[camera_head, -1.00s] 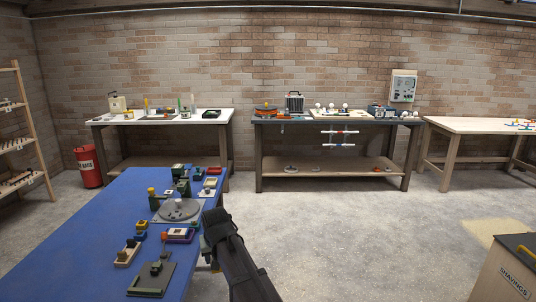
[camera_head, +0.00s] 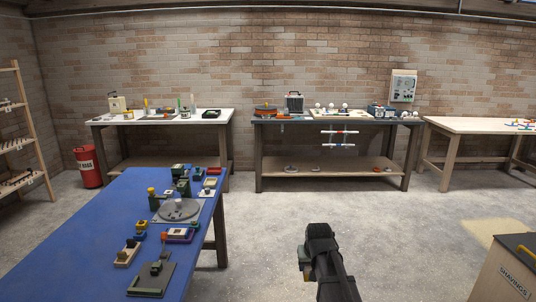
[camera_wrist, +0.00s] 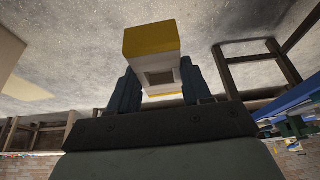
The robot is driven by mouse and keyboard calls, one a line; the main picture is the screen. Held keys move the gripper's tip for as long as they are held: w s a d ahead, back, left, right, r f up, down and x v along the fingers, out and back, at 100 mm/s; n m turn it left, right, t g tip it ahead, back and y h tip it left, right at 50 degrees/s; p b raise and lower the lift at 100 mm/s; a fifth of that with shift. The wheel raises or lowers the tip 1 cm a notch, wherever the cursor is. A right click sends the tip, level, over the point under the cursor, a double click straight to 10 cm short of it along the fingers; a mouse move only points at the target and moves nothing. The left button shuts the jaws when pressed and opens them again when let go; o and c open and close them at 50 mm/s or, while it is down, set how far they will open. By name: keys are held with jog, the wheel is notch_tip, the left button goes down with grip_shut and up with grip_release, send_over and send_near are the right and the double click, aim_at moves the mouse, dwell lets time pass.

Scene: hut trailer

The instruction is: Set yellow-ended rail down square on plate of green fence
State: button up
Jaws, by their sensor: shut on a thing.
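My gripper (camera_wrist: 160,84) is shut on the yellow-ended rail, a pale block (camera_wrist: 160,76) with a square recess and a yellow end that points up in the wrist view. A finger lies on each side of it. A dark green plate (camera_head: 142,291) with a small upright part lies at the table's near end. I cannot tell for certain whether it is the plate of the green fence.
The blue table (camera_head: 75,245) also holds a grey round turntable (camera_head: 180,209), a beige tray (camera_head: 125,258), a purple-edged tray (camera_head: 181,239) and green blocks (camera_head: 181,171). Its left part is bare. A shavings bin (camera_head: 512,272) stands at lower right.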

jog(key=shift+s+d+f, duration=0.1)
jog(key=shift+s+d, duration=0.05)
jog(key=shift+d, duration=0.4)
jog(key=shift+s+d+f, duration=0.1)
jog(key=shift+d, duration=0.45)
jog(key=s+r, duration=0.3)
jog(key=s, duration=0.4)
notch_tip(320, 180, up, 8)
jog(key=n+g+y, duration=0.4)
jog(key=n+g, duration=0.1)
jog(key=n, duration=1.3)
send_over(153, 284)
jog(key=shift+f, duration=4.5)
